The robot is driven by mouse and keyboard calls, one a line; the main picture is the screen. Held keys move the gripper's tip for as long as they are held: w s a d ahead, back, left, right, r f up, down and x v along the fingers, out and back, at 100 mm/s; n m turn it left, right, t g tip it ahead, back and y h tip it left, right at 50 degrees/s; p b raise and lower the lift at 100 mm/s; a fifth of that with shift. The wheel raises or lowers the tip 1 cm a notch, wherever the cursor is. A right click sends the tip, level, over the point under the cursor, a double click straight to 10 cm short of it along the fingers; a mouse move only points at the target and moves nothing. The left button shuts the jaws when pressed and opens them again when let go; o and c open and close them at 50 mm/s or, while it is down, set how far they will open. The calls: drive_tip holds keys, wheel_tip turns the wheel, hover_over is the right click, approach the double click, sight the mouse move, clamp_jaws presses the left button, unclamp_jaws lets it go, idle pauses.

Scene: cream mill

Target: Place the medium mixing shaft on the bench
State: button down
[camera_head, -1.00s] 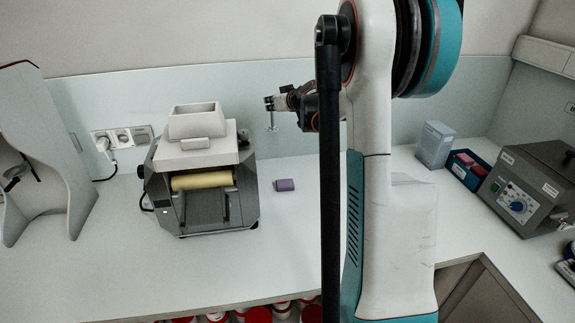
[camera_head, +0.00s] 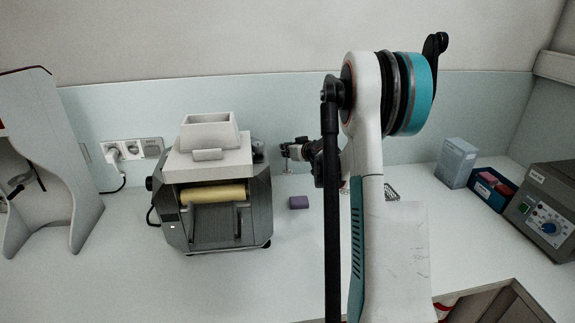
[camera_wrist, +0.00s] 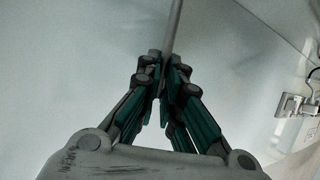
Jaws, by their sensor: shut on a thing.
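My gripper (camera_head: 285,150) is beside the roller mill, low in front of the back panel. In the wrist view its fingers (camera_wrist: 165,72) are closed together on the thin grey rod of the mixing shaft (camera_wrist: 175,25), which runs away towards the top of the picture. In the head view a short piece of the shaft (camera_head: 287,165) hangs below the fingers, small and pale. The white bench (camera_head: 270,285) lies below. I cannot tell whether the shaft's lower end touches it.
The mill (camera_head: 212,190) with its yellow roller stands left of my gripper. The front middle is clear.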

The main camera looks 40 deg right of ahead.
drive_tip(key=b, duration=0.1)
hover_over(287, 172)
drive_tip(key=shift+d+f, duration=0.15)
drive_tip(key=shift+f, duration=2.15)
drive_tip(key=c, duration=1.8)
unclamp_jaws()
drive_tip(key=shift+f, duration=0.1)
drive_tip(key=shift+r, duration=0.2)
drive_tip(key=p+v, duration=0.2)
drive_tip(key=v, duration=1)
drive_tip(key=shift+f, duration=0.1)
